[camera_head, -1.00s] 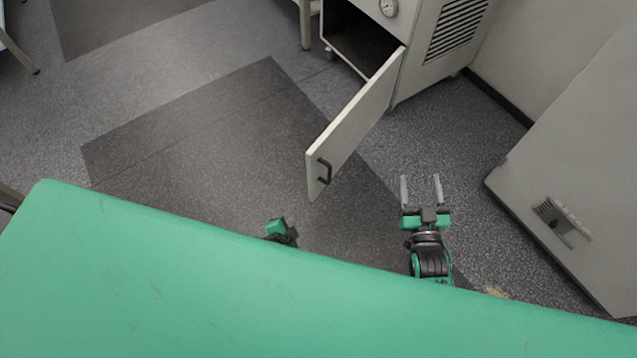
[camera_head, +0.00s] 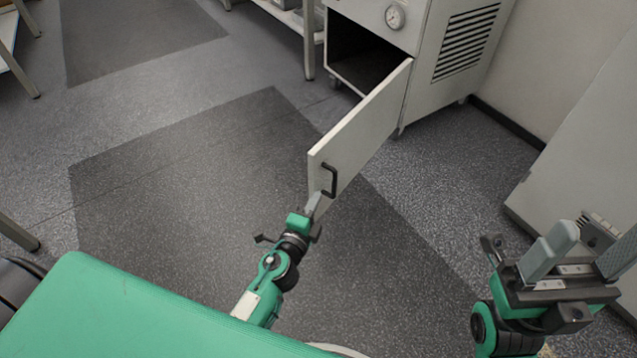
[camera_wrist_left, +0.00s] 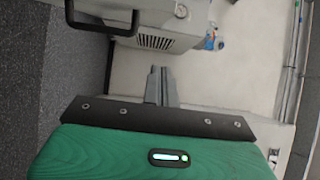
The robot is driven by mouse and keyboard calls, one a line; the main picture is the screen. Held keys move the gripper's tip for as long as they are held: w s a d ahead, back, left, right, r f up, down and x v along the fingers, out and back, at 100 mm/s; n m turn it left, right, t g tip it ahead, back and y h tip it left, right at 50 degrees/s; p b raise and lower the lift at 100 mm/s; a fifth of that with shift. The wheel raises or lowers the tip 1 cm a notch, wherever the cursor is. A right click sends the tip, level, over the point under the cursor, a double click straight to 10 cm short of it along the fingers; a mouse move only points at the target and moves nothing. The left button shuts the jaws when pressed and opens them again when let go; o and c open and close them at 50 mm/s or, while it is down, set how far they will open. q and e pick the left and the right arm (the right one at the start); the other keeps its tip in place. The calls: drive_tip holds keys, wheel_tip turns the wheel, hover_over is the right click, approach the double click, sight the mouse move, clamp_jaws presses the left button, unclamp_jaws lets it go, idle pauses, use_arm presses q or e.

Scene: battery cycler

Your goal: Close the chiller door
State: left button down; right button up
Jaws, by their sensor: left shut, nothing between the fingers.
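The chiller (camera_head: 421,25) is a pale cabinet with a round gauge at the top of the head view. Its door (camera_head: 362,128) stands wide open, swung out toward me, and the dark interior shows. A black bar handle (camera_head: 331,181) is near the door's free edge. My left gripper (camera_head: 314,203) is shut and empty, its fingertips at the door's lower free corner, just below the handle; I cannot tell whether they touch. In the left wrist view the closed fingers (camera_wrist_left: 161,86) are below and right of the handle (camera_wrist_left: 104,27). My right gripper (camera_head: 588,254) is open and empty at lower right.
A pale cabinet or panel (camera_head: 575,165) stands at the right, near my right gripper. A wall (camera_head: 553,62) is behind the chiller. A bench leg (camera_head: 308,45) stands left of the chiller. The dark floor mat (camera_head: 185,190) left of the door is clear.

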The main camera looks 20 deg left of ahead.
sight(316, 167)
use_arm(q)
drive_tip(key=shift+w+a+p, duration=0.15)
drive_tip(key=shift+w+a, duration=0.4)
drive_tip(key=shift+w, duration=1.3)
drive_tip(key=shift+w+a+p, duration=0.1)
drive_tip(key=shift+w+a, duration=0.4)
drive_tip(key=shift+w, duration=1.4)
drive_tip(key=shift+w+a+p, duration=0.15)
drive_tip(key=shift+w+a, duration=0.4)
drive_tip(key=shift+w, duration=1.3)
